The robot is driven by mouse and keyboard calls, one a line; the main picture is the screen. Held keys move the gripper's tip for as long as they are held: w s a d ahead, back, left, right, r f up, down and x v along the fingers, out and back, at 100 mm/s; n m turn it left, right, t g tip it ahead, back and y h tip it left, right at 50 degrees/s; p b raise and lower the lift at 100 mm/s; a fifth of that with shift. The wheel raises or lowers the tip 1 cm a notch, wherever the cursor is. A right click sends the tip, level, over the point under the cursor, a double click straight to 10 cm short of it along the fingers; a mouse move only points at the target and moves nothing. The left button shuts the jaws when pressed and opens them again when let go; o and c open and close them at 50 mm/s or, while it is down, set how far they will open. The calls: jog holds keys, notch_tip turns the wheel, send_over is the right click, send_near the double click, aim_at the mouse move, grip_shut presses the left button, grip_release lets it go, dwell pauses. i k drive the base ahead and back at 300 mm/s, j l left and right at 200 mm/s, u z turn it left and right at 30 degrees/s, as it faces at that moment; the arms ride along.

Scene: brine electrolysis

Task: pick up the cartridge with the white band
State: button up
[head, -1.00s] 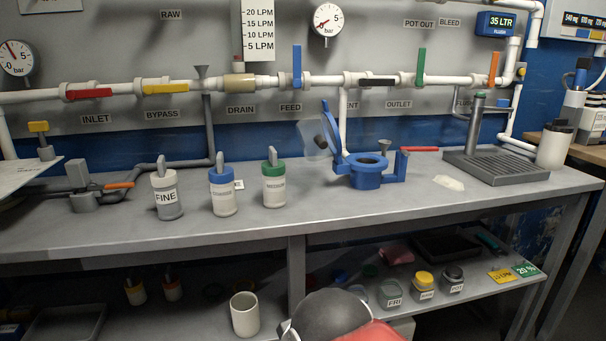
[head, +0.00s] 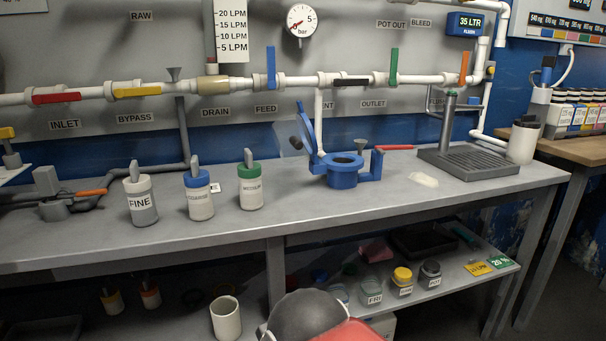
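Three cartridges stand upright in a row on the grey bench (head: 300,228). The leftmost, labelled FINE, is the cartridge with the white band (head: 139,184); it has a grey handle on top. To its right stand a cartridge with a blue band (head: 198,178) and a cartridge with a green band (head: 250,173). A dark rounded part and a red part of my own arm show at the bottom middle, well in front of and below the cartridges. My gripper's fingers are not visible.
A blue housing (head: 342,178) with an open lid stands right of the cartridges. A drain rack (head: 475,163) is farther right. Pipes with coloured valve handles run along the back wall. The lower shelf holds jars and a white cup (head: 226,320). The bench front is clear.

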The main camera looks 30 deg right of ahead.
aim_at(138, 191)
jog(key=i+j+z, duration=0.1)
jog(key=j, duration=0.25)
jog(key=i+j, duration=0.15)
jog(key=j, duration=0.2)
jog(key=i+j+z, duration=0.15)
jog(key=j, duration=0.2)
jog(key=j+z, duration=0.1)
jog(key=j, duration=0.3)
